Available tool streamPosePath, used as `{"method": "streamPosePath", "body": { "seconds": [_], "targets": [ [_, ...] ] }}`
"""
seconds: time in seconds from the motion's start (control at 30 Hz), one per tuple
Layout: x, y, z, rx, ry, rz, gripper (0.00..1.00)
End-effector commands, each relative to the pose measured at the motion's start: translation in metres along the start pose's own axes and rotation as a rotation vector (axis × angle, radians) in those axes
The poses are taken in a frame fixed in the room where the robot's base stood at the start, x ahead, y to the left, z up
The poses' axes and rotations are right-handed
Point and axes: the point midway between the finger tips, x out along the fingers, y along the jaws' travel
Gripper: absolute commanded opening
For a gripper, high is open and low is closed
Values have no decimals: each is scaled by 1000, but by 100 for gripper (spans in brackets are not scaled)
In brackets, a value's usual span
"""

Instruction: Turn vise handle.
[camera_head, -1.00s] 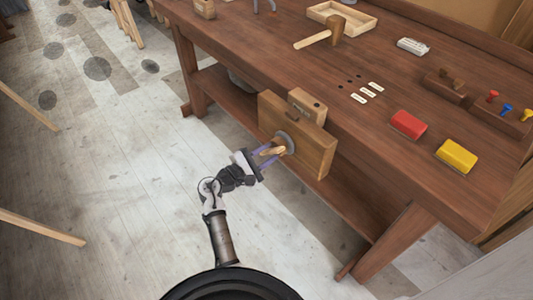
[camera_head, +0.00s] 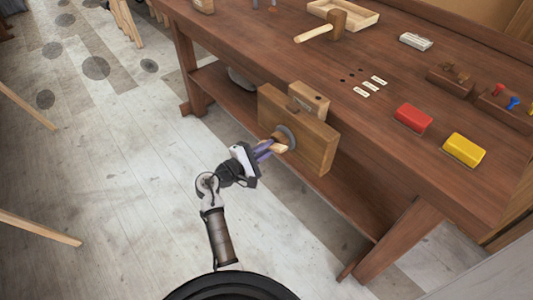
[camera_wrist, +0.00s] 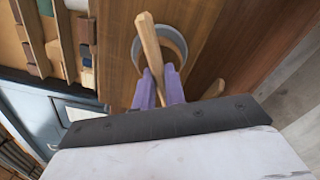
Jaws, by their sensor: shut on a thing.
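The vise is a broad wooden jaw (camera_head: 315,151) at the front edge of the workbench, with a round grey metal hub (camera_head: 290,133) on its face. A light wooden handle (camera_head: 280,147) passes through the hub. In the wrist view the handle (camera_wrist: 149,42) stands slanted, its upper end clear in front of the grey ring. My gripper (camera_head: 266,149) is shut on the handle with its purple fingers, close in front of the hub. In the wrist view the fingers (camera_wrist: 159,86) hide the handle's middle; a lower end shows beyond them to the right.
A small wooden block (camera_head: 309,98) sits behind the jaw at the bench edge. A mallet (camera_head: 324,28), a red block (camera_head: 412,118) and a yellow block (camera_head: 463,149) lie on the workbench (camera_head: 385,145). The floor (camera_head: 130,190) left of my arm is clear.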

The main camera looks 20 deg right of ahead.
Motion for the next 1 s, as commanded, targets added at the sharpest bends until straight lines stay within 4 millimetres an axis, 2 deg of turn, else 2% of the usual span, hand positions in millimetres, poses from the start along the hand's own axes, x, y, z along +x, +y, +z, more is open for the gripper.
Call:
{"method": "streamPosePath", "body": {
  "seconds": [0.03, 0.5, 1.0],
  "targets": [
    [-1, -5, -3, 47, 0, 0, 0],
    [-2, -2, -2, 401, 1, -1, 0],
    [-2, 1, -1, 433, 4, -1, 0]
  ]
}}
